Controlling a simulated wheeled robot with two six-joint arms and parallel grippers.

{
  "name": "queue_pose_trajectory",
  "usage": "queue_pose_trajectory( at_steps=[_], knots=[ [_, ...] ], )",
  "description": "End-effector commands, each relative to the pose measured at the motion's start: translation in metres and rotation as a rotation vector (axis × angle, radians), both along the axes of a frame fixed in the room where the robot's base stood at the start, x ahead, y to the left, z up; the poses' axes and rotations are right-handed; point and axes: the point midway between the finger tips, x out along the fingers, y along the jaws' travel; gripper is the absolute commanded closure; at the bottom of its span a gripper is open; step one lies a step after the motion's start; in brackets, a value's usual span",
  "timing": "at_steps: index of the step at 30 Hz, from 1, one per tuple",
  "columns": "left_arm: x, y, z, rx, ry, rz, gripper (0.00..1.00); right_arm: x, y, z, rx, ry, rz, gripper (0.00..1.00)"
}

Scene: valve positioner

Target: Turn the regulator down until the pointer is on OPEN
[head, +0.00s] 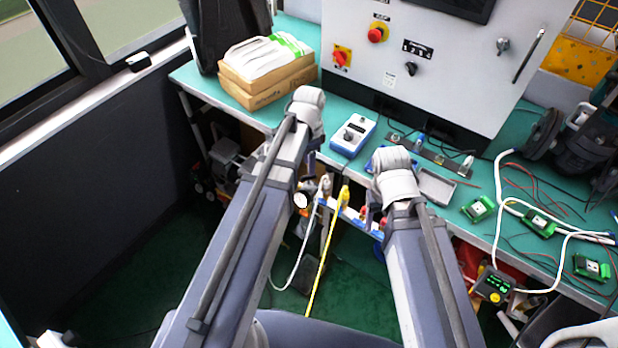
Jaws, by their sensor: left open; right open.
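A small blue-and-white box (353,136) with a black knob on its top lies on the green bench; it looks like the regulator. Its markings are too small to read. A blue object (377,160) is partly hidden behind my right wrist; I cannot tell if it bears the pointer. No OPEN label is readable. My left gripper (311,158) hangs below its pale wrist, left of the box, at the bench's front edge, mostly hidden. My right gripper (371,212) is below its wrist, right of and nearer than the box, also mostly hidden. Both are open and apart from the box.
A grey control cabinet (450,60) with red buttons stands behind. Cardboard boxes (262,82) lie at the left. A grey tray (437,187), green circuit boards (479,208) and loose cables (500,190) occupy the right. Leads hang at the front edge.

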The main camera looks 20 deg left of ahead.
Motion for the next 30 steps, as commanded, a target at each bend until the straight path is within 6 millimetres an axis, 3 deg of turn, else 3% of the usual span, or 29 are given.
queue_pose_trajectory(
  at_steps=[15, 27, 30],
  knots=[
    [0.000, 0.000, -0.065, 0.000, 0.000, 0.001, 0.57, 0.000, 0.000, -0.065, 0.000, 0.000, 0.001, 0.38],
    [0.000, 0.000, -0.069, 0.000, 0.000, 0.001, 0.57, 0.000, 0.000, -0.069, 0.000, 0.000, 0.001, 0.38],
    [0.000, 0.000, -0.069, 0.000, 0.000, 0.001, 0.69, 0.000, 0.000, -0.069, 0.000, 0.000, 0.001, 0.38]
  ],
)
